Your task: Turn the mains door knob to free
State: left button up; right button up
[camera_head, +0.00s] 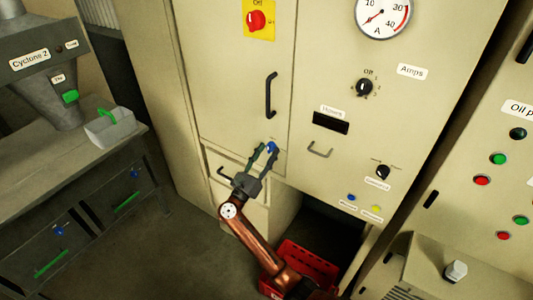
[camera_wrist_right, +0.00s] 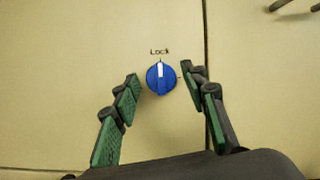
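The mains door knob (camera_wrist_right: 160,79) is a round blue knob with a white pointer bar, on the beige cabinet door below a black label that looks like "Lock". Its pointer stands upright, toward the label. In the head view the blue knob (camera_head: 271,147) shows near the door's lower right corner. My right gripper (camera_head: 264,150) reaches up to it. In the right wrist view my right gripper (camera_wrist_right: 161,80) is open, one green-padded finger on each side of the knob, with a visible gap on both sides. My left gripper is not in view.
The cabinet door (camera_head: 225,85) has a black handle (camera_head: 271,95) above the knob and a red switch on a yellow plate (camera_head: 258,19) higher up. A red crate (camera_head: 315,262) sits on the floor below. A meter panel (camera_head: 405,110) stands to the right.

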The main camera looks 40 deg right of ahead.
grip_shut()
jog(key=shift+f, duration=0.1)
dwell(0.5)
